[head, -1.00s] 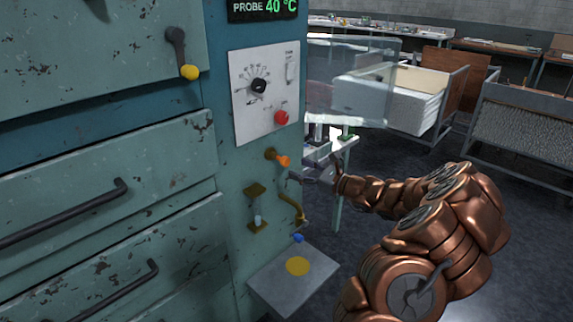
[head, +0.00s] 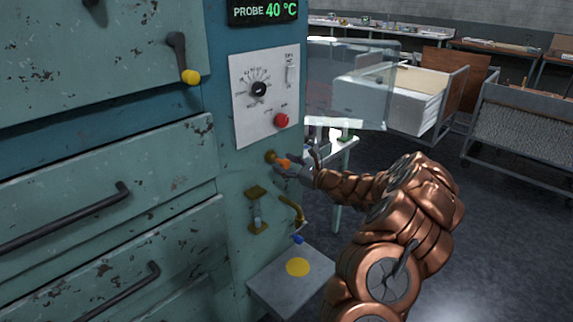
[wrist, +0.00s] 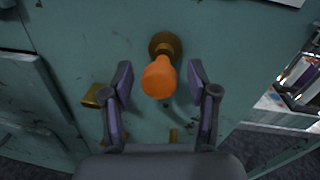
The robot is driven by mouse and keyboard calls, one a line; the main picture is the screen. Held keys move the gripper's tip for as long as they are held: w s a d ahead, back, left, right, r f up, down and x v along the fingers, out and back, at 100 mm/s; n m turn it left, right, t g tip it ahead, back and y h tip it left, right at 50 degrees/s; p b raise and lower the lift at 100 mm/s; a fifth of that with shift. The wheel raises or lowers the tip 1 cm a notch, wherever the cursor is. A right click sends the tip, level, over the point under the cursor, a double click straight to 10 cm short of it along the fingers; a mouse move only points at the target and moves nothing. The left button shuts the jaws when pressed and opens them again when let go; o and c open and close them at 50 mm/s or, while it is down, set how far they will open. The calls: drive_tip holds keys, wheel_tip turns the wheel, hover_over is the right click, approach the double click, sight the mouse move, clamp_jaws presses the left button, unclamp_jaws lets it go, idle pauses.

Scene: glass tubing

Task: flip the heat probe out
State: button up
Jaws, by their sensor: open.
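The heat probe's likely handle, an orange knob (wrist: 158,78) on a brass mount (wrist: 165,45), sticks out from the teal cabinet face. It also shows in the head view (head: 284,163), below the control panel. My gripper (wrist: 161,90) is open, with one finger on each side of the orange knob and a gap on both sides. In the head view my gripper (head: 291,168) partly covers the knob. The probe display (head: 264,10) reads 40 °C.
A panel with a dial (head: 258,89) and red button (head: 282,120) sits above. Below are a brass bracket (head: 257,210), a curved brass tap (head: 293,208) and a grey shelf (head: 265,279) with a yellow disc (head: 298,267). A glass-sided box (head: 350,75) stands behind.

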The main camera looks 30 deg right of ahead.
drive_tip(key=shift+c, duration=0.3)
clamp_jaws()
idle(0.3)
